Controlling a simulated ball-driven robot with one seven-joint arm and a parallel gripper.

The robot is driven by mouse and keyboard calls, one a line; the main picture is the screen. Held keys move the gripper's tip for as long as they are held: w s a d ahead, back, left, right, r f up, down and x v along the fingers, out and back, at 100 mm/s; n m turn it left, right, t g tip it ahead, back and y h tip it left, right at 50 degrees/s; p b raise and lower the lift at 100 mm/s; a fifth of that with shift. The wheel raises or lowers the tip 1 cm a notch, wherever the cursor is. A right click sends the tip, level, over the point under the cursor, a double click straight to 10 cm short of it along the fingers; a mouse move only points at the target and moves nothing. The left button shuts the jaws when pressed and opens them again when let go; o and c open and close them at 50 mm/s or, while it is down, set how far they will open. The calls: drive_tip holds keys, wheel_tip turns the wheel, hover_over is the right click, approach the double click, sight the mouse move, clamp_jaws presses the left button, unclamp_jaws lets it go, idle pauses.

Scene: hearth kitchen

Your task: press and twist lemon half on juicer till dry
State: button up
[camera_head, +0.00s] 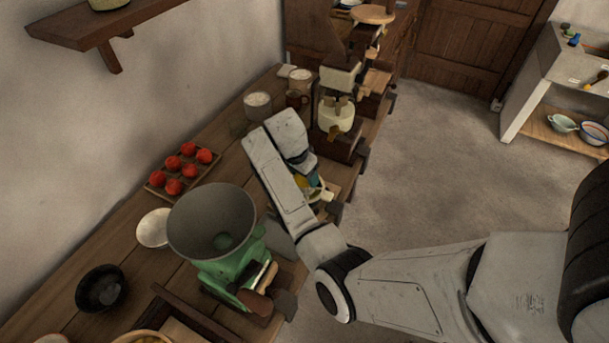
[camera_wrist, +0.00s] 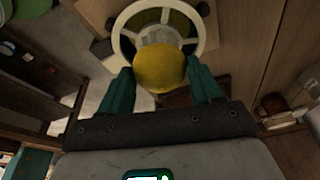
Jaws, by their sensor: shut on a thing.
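My gripper (camera_wrist: 161,78) has its two teal fingers on either side of the yellow lemon half (camera_wrist: 159,66) and is shut on it. The juicer shows in the wrist view as a pale round rim (camera_wrist: 117,38) with a greenish bowl inside, just beyond the lemon. The lemon overlaps the rim's near side in this view. I cannot tell whether its cut face touches the juicer's cone. In the head view my arm covers most of this spot; a bit of yellow (camera_head: 300,181) and a pale piece of the juicer (camera_head: 327,195) show beside my gripper.
A green grinder with a grey hopper (camera_head: 212,218) stands close to my arm on the wooden counter. A tray of red tomatoes (camera_head: 172,187), a white plate (camera_head: 153,228) and a black bowl (camera_head: 101,288) lie left. A cream appliance (camera_head: 336,115) stands behind. Open floor (camera_head: 430,170) lies right.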

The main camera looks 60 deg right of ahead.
drive_tip(key=shift+r, duration=0.1)
drive_tip(key=shift+n+p, duration=0.3)
drive_tip(key=shift+p, duration=0.2)
drive_tip(key=shift+n+t, duration=0.3)
drive_tip(key=shift+n, duration=0.3)
drive_tip(key=n, duration=0.2)
drive_tip(key=n+t, duration=0.1)
drive_tip(key=n, duration=0.1)
drive_tip(key=shift+f+n, duration=0.3)
drive_tip(key=shift+f, duration=0.05)
drive_tip(key=m, duration=0.2)
drive_tip(key=shift+f+m+g, duration=0.1)
drive_tip(key=shift+m+g, duration=0.2)
drive_tip(key=m+g+b, duration=0.1)
drive_tip(key=m, duration=0.3)
drive_tip(key=shift+s, duration=0.2)
drive_tip(key=shift+n+p, duration=0.5)
drive_tip(key=shift+n+t, duration=0.5)
drive_tip(key=shift+n, duration=0.7)
drive_tip(key=n, duration=0.3)
drive_tip(key=shift+w+t, duration=0.15)
drive_tip(key=shift+t, duration=0.15)
drive_tip(key=m+g, duration=0.1)
drive_tip(key=m, duration=0.3)
drive_tip(key=shift+f+b, duration=0.2)
drive_tip(key=shift+b, duration=0.2)
drive_tip(key=shift+f+m+g, duration=0.15)
drive_tip(key=shift+m+g, duration=0.25)
drive_tip(key=shift+m, duration=1)
